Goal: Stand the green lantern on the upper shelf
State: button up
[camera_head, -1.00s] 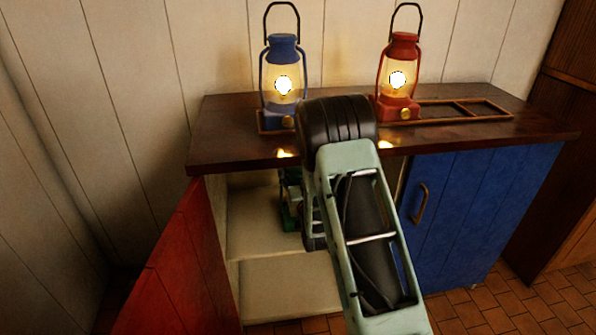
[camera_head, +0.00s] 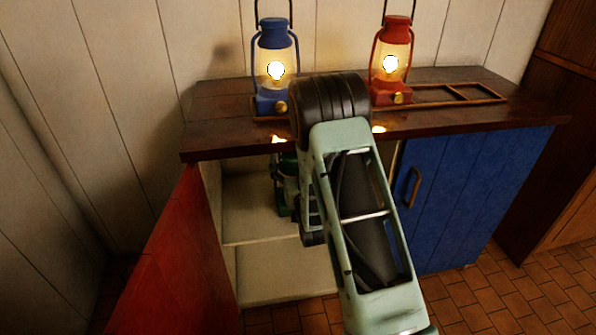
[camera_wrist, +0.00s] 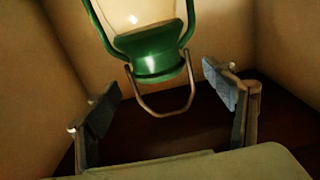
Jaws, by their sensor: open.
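The green lantern (camera_head: 285,190) stands inside the open cabinet under the dark wooden top, mostly hidden behind my arm in the head view. In the wrist view its green cap (camera_wrist: 158,55), part of its pale glass and its wire handle show, with the handle end toward my gripper. My gripper (camera_wrist: 162,78) is open, its two fingers apart, with the lantern's cap and handle between or just beyond them; the exact depth I cannot tell. The fingers are hidden in the head view. The dark wooden top (camera_head: 225,140) looks like the upper shelf.
A lit blue lantern (camera_head: 274,65) and a lit red lantern (camera_head: 390,67) stand on the top. Right of the red one, a thin wooden frame (camera_head: 455,92) has empty sections. The red door (camera_head: 170,265) is open at left; the blue door (camera_head: 455,195) is shut.

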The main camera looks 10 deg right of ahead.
jog(key=s+p, duration=0.1)
jog(key=s, duration=0.8)
jog(key=shift+w+r, duration=0.1)
jog(key=shift+w, duration=0.05)
